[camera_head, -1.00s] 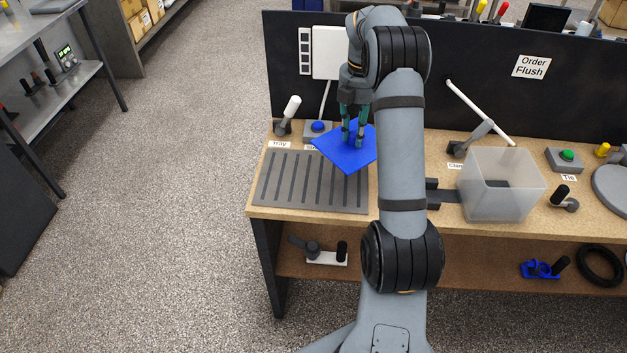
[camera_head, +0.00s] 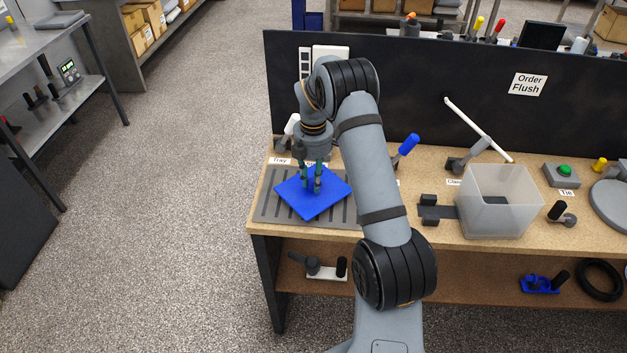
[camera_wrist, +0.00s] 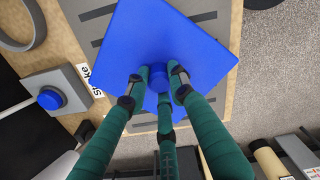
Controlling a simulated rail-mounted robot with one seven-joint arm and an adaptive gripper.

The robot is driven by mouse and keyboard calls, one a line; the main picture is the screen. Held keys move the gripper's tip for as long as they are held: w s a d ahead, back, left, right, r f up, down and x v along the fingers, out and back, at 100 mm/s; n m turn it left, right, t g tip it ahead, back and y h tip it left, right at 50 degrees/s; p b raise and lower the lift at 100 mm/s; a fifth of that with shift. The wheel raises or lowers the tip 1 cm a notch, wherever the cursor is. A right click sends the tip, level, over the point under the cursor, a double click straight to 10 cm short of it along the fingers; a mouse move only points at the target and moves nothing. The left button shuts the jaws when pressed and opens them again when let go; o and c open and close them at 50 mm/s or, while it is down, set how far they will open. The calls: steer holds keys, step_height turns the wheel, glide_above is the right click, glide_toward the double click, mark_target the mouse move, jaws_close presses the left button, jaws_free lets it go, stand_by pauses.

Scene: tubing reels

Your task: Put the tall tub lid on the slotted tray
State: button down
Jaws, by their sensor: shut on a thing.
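The lid (camera_head: 300,208) is a flat blue square with a round knob in its middle. My gripper (camera_head: 312,187) is shut on this knob, with its fingers around it in the wrist view (camera_wrist: 158,78). The lid is level or nearly so and turned diagonally to the slotted tray (camera_head: 344,221). The tray is a grey plate with dark parallel slots at the bench's left end. The lid is over the tray and covers much of it. I cannot tell whether they touch.
A translucent tub (camera_head: 497,205) stands right of my arm, beside a dark clamp (camera_head: 438,210). A blue-handled lever (camera_head: 407,146) stands behind my arm. In the wrist view, a blue button (camera_wrist: 50,98) on a grey box is left of the lid. A dark panel (camera_head: 400,85) backs the bench.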

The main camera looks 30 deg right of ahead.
steer(key=shift+f, duration=0.55)
steer(key=shift+f, duration=0.25)
steer(key=c, duration=1.5)
jaws_free()
steer(key=shift+r, duration=0.1)
step_height(320, 180, up, 12)
steer(key=shift+r, duration=0.2)
